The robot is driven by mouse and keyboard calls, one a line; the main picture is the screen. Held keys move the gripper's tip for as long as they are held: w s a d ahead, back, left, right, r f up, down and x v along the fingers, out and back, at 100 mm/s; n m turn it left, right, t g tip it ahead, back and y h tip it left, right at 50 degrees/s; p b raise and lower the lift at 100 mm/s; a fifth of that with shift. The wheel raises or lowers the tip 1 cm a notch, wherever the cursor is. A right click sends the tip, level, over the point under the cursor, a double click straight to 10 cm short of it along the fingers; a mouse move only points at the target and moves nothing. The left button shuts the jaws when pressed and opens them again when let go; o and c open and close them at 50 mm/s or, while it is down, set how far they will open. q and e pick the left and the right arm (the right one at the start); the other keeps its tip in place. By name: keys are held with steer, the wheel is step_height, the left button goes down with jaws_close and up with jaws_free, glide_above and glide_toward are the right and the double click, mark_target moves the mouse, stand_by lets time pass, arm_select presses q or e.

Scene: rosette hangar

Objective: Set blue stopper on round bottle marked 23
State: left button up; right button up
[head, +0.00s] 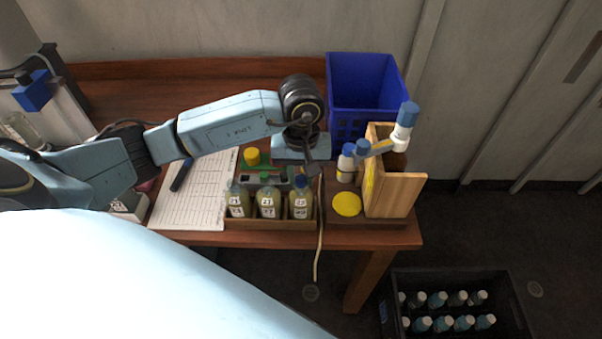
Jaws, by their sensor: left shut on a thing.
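Three squat bottles with pale yellow contents and white number labels stand in a low wooden rack (270,224) at the table's front. The left bottle (237,200) has a clear top, the middle bottle (267,199) a green one. The right bottle (300,205) has the blue stopper (301,182) at its neck. Its label seems to read 23, but the numbers are small. My left gripper (307,172) is right above that bottle, shut on the blue stopper; its fingertips are partly hidden and the exact seating cannot be told. My right gripper is out of view.
A yellow stopper (252,156) and a green holder (282,172) are behind the rack. A paper sheet (190,205) lies left. A blue basket (362,90), wooden box (398,190), white bottles and yellow disc (347,204) stand right. A crate of bottles (508,290) is on the floor.

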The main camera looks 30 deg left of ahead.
arm_select(q)
steer(key=shift+b, duration=0.3)
stand_by(0.4)
stand_by(0.3)
steer(key=o, duration=1.3)
steer(key=shift+r, duration=0.1)
steer(key=shift+r+p, duration=1.9)
steer(key=shift+r, duration=1.8)
